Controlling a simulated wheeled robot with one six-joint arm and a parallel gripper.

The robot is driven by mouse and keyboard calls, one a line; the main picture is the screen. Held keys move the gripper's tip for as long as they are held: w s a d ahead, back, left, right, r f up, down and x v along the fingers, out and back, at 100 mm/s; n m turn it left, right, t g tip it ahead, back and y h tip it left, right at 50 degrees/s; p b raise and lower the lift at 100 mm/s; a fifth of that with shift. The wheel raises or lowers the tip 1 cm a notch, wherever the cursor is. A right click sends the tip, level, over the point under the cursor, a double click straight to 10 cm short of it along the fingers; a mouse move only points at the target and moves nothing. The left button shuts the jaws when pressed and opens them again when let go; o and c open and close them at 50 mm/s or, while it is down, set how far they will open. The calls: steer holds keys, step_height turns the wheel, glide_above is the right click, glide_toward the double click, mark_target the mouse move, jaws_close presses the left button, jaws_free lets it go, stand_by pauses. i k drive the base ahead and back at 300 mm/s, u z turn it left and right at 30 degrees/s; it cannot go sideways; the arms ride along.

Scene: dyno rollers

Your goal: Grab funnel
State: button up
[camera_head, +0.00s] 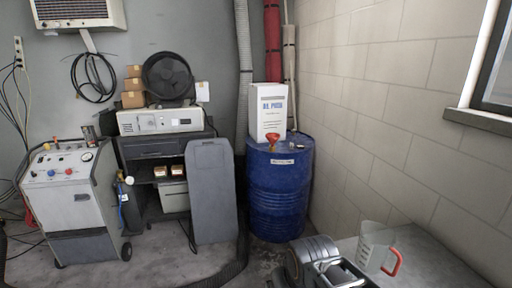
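The funnel (272,141) is small and red-orange. It stands at the front of the top of a blue oil drum (280,195), in front of a white box with blue lettering (269,108). Its lower end is too small to make out clearly. I cannot identify my gripper in this view, and nothing is seen touching the funnel.
A clear jug with a red handle (375,250) stands on a grey surface (440,262) at the lower right. A dark grey rounded object (312,258) is beside it, cut off below. A grey panel (212,190) leans left of the drum. A wheeled machine (72,200) stands far left.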

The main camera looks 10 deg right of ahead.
mark_target(273, 144)
steer(key=u, duration=0.35)
steer(key=i, duration=2.55)
steer(key=z, duration=0.7)
